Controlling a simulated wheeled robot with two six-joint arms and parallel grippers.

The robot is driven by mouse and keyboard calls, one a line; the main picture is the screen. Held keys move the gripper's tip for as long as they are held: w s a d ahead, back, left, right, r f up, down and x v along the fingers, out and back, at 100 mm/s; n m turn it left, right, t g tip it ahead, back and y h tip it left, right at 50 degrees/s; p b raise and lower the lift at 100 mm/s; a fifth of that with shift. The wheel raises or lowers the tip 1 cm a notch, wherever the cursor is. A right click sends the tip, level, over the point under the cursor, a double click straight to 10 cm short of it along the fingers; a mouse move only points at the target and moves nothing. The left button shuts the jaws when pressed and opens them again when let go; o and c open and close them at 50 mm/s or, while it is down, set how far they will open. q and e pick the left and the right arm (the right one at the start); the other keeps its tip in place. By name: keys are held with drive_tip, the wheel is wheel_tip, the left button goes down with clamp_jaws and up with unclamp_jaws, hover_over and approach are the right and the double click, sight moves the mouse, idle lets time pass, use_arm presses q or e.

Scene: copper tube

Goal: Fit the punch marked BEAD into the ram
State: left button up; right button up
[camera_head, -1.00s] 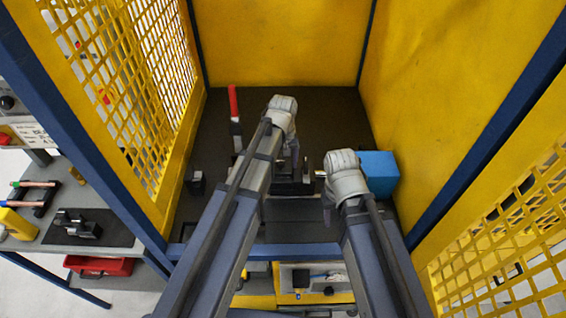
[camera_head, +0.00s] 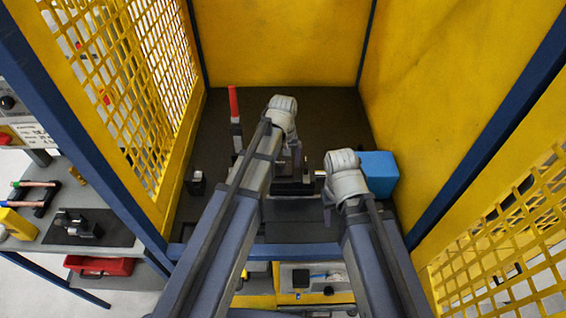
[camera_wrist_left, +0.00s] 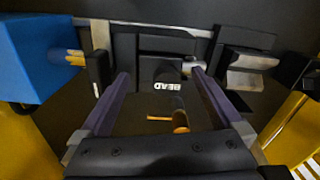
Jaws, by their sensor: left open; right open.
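The black punch marked BEAD (camera_wrist_left: 167,72) shows in the left wrist view, its white lettering upside down. My left gripper (camera_wrist_left: 160,76) is open, with one purple finger on each side of the lettering; I cannot tell whether they touch the block. In the head view my left gripper (camera_head: 296,156) is over the dark press parts (camera_head: 294,187), mostly behind its own wrist. My right gripper (camera_head: 328,212) is to the right and nearer, mostly hidden under its wrist, with nothing visible in it. I cannot make out the ram for certain.
A blue box (camera_head: 378,172) stands right of the press; it also shows in the left wrist view (camera_wrist_left: 35,50). A red-handled lever (camera_head: 234,105) rises at left. Yellow guard panels (camera_head: 280,45) enclose the bed. A side bench (camera_head: 95,222) holds tools outside.

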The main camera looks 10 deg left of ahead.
use_arm(q)
wheel_tip(320, 180, up, 7)
drive_tip(key=p, duration=0.6)
drive_tip(key=shift+r+p, duration=0.1)
drive_tip(key=shift+p, duration=0.2)
